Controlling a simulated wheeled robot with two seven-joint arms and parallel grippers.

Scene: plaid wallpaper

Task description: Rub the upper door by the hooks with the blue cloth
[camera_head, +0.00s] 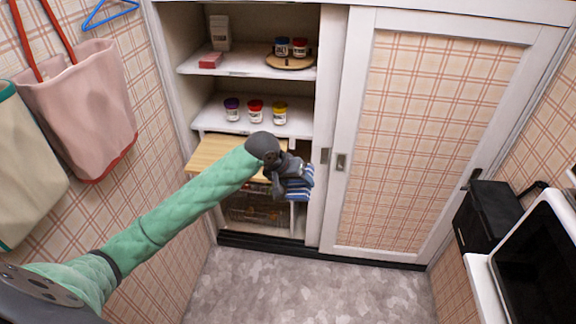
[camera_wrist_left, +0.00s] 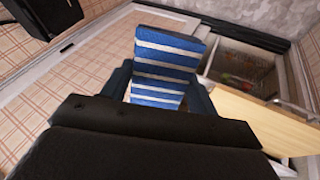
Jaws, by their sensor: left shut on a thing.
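My left gripper (camera_head: 292,180) is shut on the blue and white striped cloth (camera_head: 302,188) and holds it up in front of the open cupboard side, close to the sliding door's left frame. In the left wrist view the cloth (camera_wrist_left: 165,68) stands out between the fingers, with the jaw partly hidden behind the black wrist housing. The plaid-panelled door (camera_head: 430,130) is at the right of the cupboard. I cannot tell whether the cloth touches anything. No hooks can be made out clearly, though bags and a hanger hang at the left. My right gripper is not in view.
Shelves behind the arm carry several jars (camera_head: 255,109), a round board (camera_head: 290,62) and small boxes. A wooden board (camera_head: 215,154) juts out at the lower level. A pink bag (camera_head: 85,110) and blue hanger (camera_head: 110,12) are at left. A black box (camera_head: 488,215) is at right. The floor (camera_head: 310,285) is clear.

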